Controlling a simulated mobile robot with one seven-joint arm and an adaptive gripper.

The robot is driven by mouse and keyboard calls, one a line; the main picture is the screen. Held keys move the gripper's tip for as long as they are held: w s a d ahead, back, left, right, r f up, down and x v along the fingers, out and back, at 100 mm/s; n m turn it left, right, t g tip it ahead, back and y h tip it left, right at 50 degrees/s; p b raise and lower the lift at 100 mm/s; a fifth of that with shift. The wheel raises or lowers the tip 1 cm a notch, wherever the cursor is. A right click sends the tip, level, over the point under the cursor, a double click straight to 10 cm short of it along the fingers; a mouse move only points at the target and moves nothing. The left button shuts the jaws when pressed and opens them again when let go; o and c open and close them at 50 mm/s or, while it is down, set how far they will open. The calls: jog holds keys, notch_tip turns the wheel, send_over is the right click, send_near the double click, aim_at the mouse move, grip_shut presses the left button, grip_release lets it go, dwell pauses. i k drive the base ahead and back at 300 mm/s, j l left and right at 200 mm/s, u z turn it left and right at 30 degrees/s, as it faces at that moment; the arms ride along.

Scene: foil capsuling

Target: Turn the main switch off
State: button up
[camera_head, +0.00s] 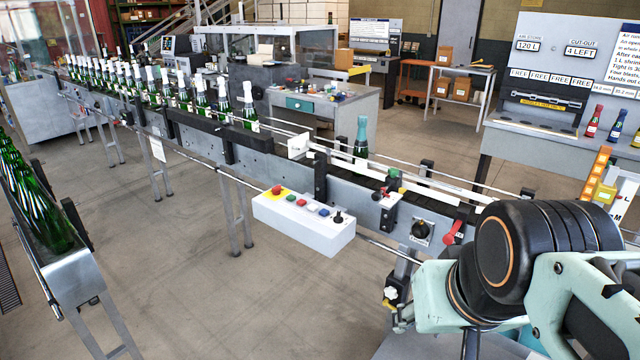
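No part is legibly labelled as the main switch. A black rotary switch (421,232) sits on a grey plate on the conveyor's near side. A red-handled lever (455,232) is just right of it, tilted. A white control box (303,226) on the conveyor's front rail carries a red button on yellow (276,190), several coloured buttons and a small black knob (338,217). I cannot read the position of either knob. My arm fills the lower right, right of the red lever. I cannot make out my gripper's fingers.
Green bottles (150,87) stand in a row along the conveyor; one with a teal capsule (361,137) stands apart. More bottles (35,205) fill a rack at left. A bench (545,150) with a display panel stands at right. The floor (190,270) before the control box is clear.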

aim_at(276, 190)
jog(key=i+j, duration=0.45)
jog(key=i, duration=0.2)
jog(key=i+j, duration=0.5)
jog(key=i, duration=0.15)
jog(key=i+j, duration=0.45)
jog(key=i, duration=0.2)
jog(key=i+j, duration=0.45)
jog(key=i, duration=0.15)
